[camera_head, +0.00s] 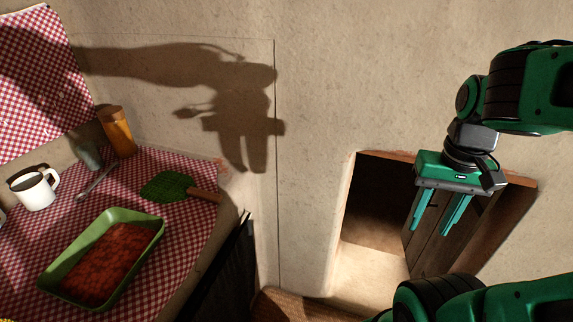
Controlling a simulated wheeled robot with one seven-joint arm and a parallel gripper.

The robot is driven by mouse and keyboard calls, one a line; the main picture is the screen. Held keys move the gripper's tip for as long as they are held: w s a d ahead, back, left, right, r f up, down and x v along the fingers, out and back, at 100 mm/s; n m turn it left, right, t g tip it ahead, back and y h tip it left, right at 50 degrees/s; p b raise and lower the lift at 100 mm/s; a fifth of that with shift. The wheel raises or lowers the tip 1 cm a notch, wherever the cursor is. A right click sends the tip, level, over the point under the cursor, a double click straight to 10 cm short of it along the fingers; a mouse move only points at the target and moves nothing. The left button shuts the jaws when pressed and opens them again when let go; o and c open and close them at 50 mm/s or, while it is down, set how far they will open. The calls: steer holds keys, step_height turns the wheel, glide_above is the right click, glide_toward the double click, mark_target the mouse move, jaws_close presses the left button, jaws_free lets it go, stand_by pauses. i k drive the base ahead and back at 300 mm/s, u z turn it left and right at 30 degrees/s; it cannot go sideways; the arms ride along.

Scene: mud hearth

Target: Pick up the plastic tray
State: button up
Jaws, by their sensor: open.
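A green plastic tray (152,233) lies on the red-and-white checked cloth at the lower left. It is rectangular with raised walls, and a brown-red, mottled filling covers its bottom. My gripper (438,226) is at the right, in front of the wall niche, well apart from the tray. Its two teal fingers point down and stand apart, with nothing between them. The tray is in full view and nothing covers it.
On the checked cloth (205,232) are a white mug (35,188), a spoon (97,183), an orange bottle (117,132), a grey-green vessel (88,153) and a green fly swatter (167,187). A mud wall (315,80) and niche with wooden door (448,243) stand right.

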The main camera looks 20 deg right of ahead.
mark_target(94, 271)
steer(key=u, duration=1.25)
